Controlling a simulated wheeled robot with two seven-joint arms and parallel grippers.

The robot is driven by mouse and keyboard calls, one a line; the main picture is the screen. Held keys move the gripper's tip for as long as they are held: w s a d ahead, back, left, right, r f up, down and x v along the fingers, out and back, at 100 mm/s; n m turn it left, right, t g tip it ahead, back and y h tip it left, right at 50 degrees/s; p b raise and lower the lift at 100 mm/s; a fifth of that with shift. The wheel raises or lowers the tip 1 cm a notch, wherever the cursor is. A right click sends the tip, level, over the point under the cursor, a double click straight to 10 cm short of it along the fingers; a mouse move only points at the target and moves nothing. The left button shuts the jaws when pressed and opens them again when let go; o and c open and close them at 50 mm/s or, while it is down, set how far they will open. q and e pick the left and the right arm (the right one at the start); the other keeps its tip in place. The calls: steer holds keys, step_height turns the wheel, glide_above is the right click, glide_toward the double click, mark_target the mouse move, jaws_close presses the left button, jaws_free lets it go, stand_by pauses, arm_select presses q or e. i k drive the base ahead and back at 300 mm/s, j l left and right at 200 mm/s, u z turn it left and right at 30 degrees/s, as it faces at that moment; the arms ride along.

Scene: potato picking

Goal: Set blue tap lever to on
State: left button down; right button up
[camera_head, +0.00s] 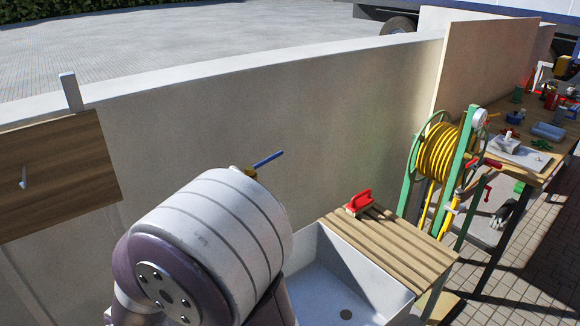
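The blue tap lever (268,159) sticks out above the large white-and-purple arm link in the middle of the view, in front of the beige wall. It slants up to the right from a small brass-coloured tap part (250,172). The rest of the tap is hidden behind that arm link, which is mine. Neither of my grippers shows in this view, so I cannot see where they are relative to the lever.
A white sink (385,292) with a wooden slatted board (400,243) stands right of my arm. A red-handled brush (360,203) lies on the board. A yellow hose reel (440,150) and a cluttered workbench (535,178) stand further right. A wooden panel (60,180) hangs at left.

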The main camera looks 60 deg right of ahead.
mark_target(265, 162)
steer(key=z, duration=2)
